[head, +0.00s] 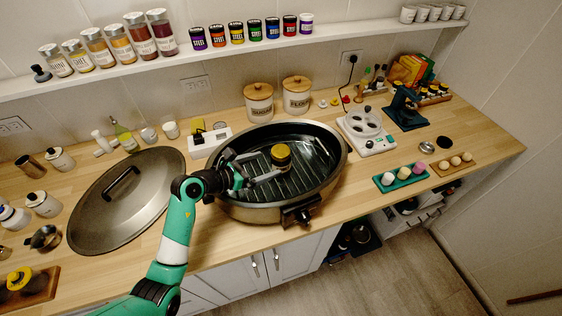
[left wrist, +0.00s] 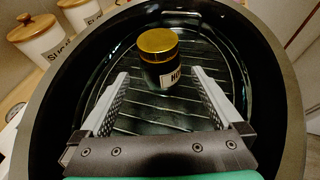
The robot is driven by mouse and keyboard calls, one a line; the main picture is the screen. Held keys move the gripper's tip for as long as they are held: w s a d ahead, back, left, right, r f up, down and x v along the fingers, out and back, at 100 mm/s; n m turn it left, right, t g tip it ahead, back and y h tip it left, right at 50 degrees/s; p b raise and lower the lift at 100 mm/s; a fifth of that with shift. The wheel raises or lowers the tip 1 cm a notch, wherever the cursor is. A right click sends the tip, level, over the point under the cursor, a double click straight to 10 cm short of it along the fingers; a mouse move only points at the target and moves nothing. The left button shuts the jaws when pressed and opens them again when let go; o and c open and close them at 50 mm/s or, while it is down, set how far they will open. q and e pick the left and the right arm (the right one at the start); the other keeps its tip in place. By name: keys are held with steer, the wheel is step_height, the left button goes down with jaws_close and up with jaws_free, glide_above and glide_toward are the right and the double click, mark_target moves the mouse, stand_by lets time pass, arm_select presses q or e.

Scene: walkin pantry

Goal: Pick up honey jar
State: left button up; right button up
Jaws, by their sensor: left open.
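The honey jar (head: 281,157) is a small dark jar with a gold-yellow lid and a white label. It stands upright inside the large black oval pan (head: 335,186) on the counter. In the left wrist view the jar (left wrist: 159,58) stands just beyond the fingertips, roughly between their lines. My left gripper (head: 262,174) is open over the ridged pan floor, its fingers pointing at the jar. In the left wrist view the open fingers (left wrist: 160,77) show nothing between them. My right gripper is not in view.
The pan's raised rim surrounds the jar. A large metal lid (head: 93,218) lies left of the pan. Two canisters (head: 258,104) stand behind it, and an egg-cooker-like appliance (head: 368,133) stands to the right. A shelf (head: 130,68) with jars runs along the wall.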

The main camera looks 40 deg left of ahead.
mark_target(281, 159)
arm_select(q)
steer(key=shift+x, duration=0.9)
steer(key=shift+b+x, duration=0.45)
steer(key=shift+x, duration=2.45)
jaws_close()
